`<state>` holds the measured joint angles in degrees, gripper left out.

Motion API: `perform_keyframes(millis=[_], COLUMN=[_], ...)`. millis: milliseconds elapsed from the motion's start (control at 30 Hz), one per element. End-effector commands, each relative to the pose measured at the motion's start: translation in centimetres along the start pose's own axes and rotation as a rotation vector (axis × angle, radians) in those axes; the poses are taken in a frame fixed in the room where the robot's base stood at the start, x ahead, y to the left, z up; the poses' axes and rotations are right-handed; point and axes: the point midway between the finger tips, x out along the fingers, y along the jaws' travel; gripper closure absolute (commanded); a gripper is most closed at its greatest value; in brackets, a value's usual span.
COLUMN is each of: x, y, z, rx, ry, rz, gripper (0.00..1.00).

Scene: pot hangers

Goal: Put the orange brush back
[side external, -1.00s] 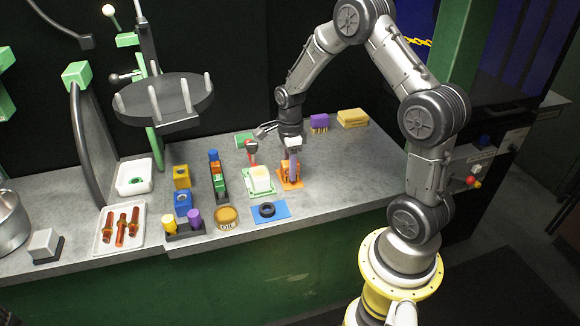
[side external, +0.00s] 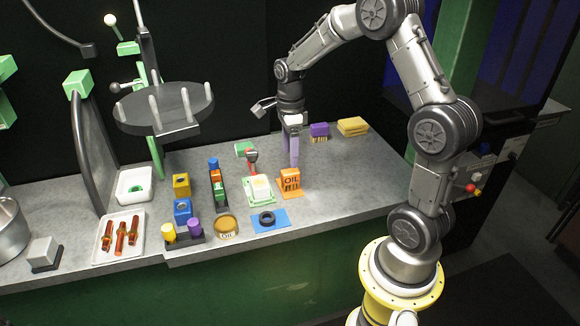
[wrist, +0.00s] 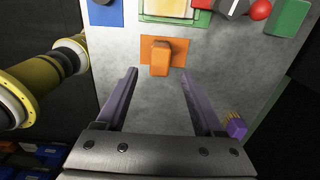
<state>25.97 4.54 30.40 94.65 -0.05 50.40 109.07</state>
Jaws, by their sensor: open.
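An orange block (side external: 289,179) with dark "OIL" lettering stands upright on a flat orange base (side external: 291,195) on the counter. In the wrist view the orange block (wrist: 160,57) rises from its orange plate (wrist: 177,53). This is the orange item I see; I cannot tell the brush apart from its stand. My gripper (side external: 293,163) is above and behind the block in the side view, pointing down. In the wrist view my gripper (wrist: 160,88) has its two purple fingers wide apart, with nothing between them.
A green-based white-and-yellow block (side external: 261,188) and a red-handled tool (side external: 251,158) stand just left. A blue mat with a black ring (side external: 267,218) lies in front. A purple brush (side external: 319,130) and yellow block (side external: 352,126) are behind right. The counter's right side is clear.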

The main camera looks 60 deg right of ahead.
Motion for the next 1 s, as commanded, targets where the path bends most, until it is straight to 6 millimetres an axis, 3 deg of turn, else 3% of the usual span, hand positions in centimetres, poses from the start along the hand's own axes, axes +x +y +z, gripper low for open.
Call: perform_keyframes(millis=[100,333,467,733,1000], x=[-2.0,-4.0,-6.1,-12.4,-14.5], y=[-0.1,0.2,2.1,11.3,20.5], z=[0.0,0.1,0.9,2.3,0.8], rx=[0.0,-0.023,-0.201,-1.004,-1.816], ry=[-0.001,-0.002,-0.013,-0.007,0.102], rz=[-0.003,-0.006,-0.045,-0.23,-0.444], gripper=[0.31,0.31,0.31,0.31,0.31])
